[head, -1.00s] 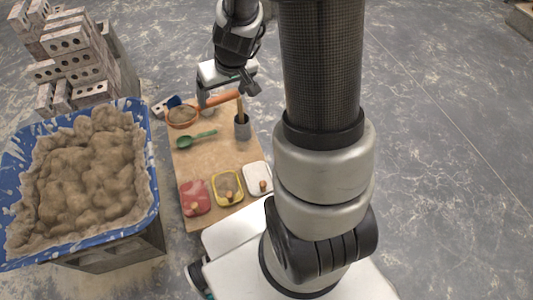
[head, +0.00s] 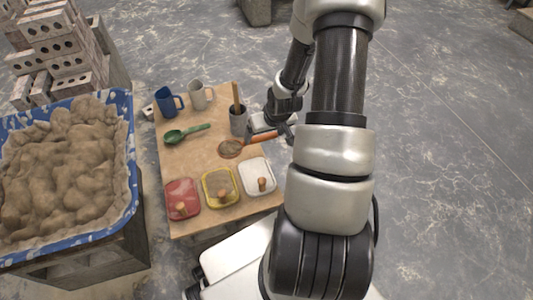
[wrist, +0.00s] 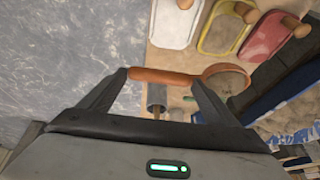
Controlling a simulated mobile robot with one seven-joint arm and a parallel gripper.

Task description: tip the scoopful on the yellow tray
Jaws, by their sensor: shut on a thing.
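My gripper (head: 277,134) is shut on the orange handle of a scoop (head: 231,149). The scoop's round bowl holds brown material and looks about level above the board, behind the yellow tray. In the wrist view the handle lies across between my fingertips (wrist: 160,78), with the scoop's bowl (wrist: 228,77) to the right. The yellow tray (head: 204,190) sits between the red and white trays, with a brown knob-like piece at its front. It also shows at the top of the wrist view (wrist: 204,42), apart from the scoop. Its floor looks greyish-tan; I cannot tell whether anything lies on it.
The red tray (head: 172,200) and white tray (head: 245,180) flank it closely. A grey holder with a wooden handle (head: 238,122) stands behind the scoop. A mortar tub (head: 130,150) stands left.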

